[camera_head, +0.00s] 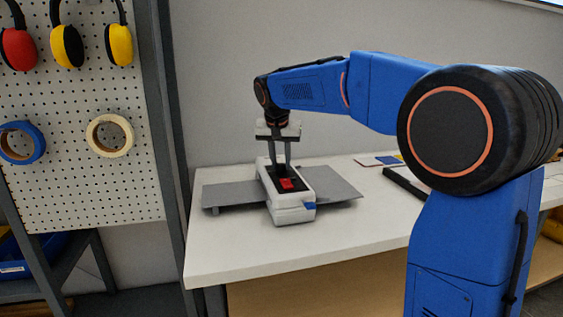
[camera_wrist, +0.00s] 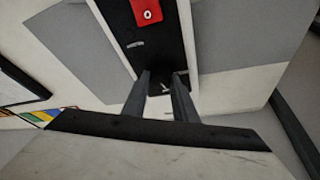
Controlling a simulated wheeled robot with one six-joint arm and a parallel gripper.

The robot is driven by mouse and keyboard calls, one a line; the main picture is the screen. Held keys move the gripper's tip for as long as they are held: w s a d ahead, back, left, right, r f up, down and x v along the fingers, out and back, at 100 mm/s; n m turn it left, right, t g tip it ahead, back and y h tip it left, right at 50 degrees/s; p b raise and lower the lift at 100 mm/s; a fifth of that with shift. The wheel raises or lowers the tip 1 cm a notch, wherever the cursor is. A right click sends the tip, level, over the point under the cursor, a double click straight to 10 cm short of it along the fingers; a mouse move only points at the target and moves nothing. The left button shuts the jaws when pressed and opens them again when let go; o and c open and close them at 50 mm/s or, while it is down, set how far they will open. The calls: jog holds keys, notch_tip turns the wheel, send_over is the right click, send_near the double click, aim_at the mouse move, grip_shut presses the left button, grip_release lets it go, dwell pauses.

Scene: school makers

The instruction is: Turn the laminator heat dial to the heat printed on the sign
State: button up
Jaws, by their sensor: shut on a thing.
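The laminator (camera_head: 300,210) is a white body with a black top panel and grey trays on both sides, standing on the white table. A red switch (camera_head: 287,184) sits on its panel; it also shows at the top of the wrist view (camera_wrist: 148,12). My gripper (camera_head: 281,166) points straight down over the back end of the panel. In the wrist view its two fingers (camera_wrist: 162,84) are close together at the panel, shut on the heat dial, which they mostly hide. Small pale marks show beside the fingertips. No heat sign can be read in either view.
A black-edged flat item (camera_head: 405,184) and small coloured cards (camera_head: 388,160) lie on the table (camera_head: 240,250) to the right. A pegboard (camera_head: 75,185) with ear muffs and tape rolls stands at left. The table front is clear.

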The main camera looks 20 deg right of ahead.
jog(key=shift+a+m+g+h, duration=0.1)
jog(key=shift+m+g+h, duration=0.45)
jog(key=shift+m, duration=1.35)
jog(key=o, duration=1)
jog(key=shift+r, duration=0.1)
jog(key=v, duration=1.7)
jog(key=shift+a, duration=0.3)
jog(key=shift+s, duration=0.1)
